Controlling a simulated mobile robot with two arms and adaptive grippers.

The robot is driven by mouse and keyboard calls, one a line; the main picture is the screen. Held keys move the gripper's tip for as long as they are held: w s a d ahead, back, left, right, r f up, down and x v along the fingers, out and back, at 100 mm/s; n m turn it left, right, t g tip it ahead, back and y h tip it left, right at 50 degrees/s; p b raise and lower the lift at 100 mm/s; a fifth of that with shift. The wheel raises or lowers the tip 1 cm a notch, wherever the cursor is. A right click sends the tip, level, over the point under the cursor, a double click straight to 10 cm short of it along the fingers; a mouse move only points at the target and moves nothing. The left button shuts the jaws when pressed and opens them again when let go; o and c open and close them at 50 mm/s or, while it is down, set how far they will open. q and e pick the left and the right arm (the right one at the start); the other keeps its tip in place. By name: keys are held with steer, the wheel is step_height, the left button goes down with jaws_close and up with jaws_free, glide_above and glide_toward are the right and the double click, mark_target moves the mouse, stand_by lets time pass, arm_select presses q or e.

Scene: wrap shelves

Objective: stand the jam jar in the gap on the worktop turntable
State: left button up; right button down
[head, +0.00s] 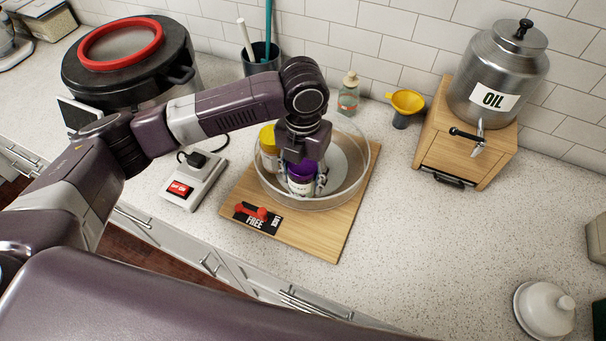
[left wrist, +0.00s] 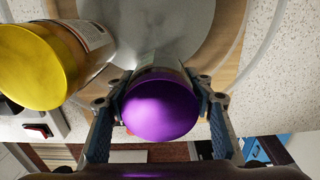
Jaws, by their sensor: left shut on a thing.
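The jam jar with a purple lid (head: 302,172) is between the fingers of my left gripper (head: 304,182), inside the clear-walled round turntable (head: 355,190). In the left wrist view the purple lid (left wrist: 160,105) sits between both fingers of my left gripper (left wrist: 162,100), which is shut on the jar. A yellow-lidded jar (head: 268,140) stands on the turntable just left of it; it shows large at the left in the left wrist view (left wrist: 40,65). The jar's base is hidden, so I cannot tell if it touches the turntable floor. My right gripper is out of view.
The turntable stands on a wooden board (head: 325,240) with a lever marked FREE and LOCK (head: 257,215). A switch box (head: 193,184) is to the left, a black pot (head: 130,65) behind it. A soap bottle (head: 348,95), yellow funnel (head: 406,105) and oil dispenser (head: 495,85) stand behind and right.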

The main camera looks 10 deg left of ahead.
arm_select(q)
steer(key=o, duration=1.3)
steer(key=shift+f, duration=0.15)
steer(key=o, duration=0.4)
steer(key=shift+c, duration=0.2)
step_height(320, 180, up, 11)
steer(key=b, duration=0.3)
steer(key=shift+r, duration=0.7)
